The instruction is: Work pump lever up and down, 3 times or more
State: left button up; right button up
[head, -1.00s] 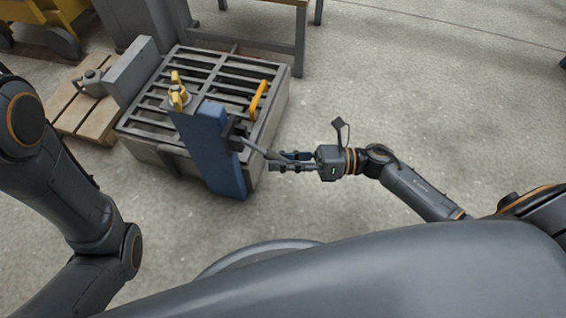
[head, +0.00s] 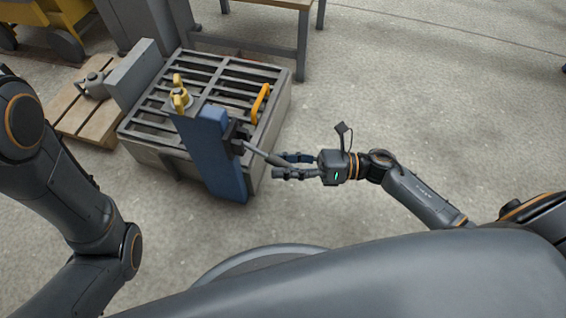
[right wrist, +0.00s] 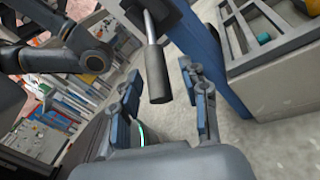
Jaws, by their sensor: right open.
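The pump lever (head: 257,153) is a grey rod with a darker grip that sticks out to the right from a dark bracket on the blue post (head: 213,155). My right gripper (head: 281,166) is open at the lever's free end. In the right wrist view the lever's dark grip (right wrist: 157,75) hangs down, its end between the two spread fingertips (right wrist: 160,85), with gaps visible on both sides. My left arm comes in at the left, but its gripper is out of view.
A grated grey tank (head: 190,60) stands behind the post, with a yellow handle (head: 261,103) and a yellow valve knob (head: 180,95). A wooden pallet (head: 75,122) lies to its left, and a table (head: 303,45) stands behind. The floor right of the tank is clear.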

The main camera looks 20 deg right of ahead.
jog(key=v, duration=1.1)
jog(key=shift+d, duration=0.4)
jog(key=shift+s, duration=0.1)
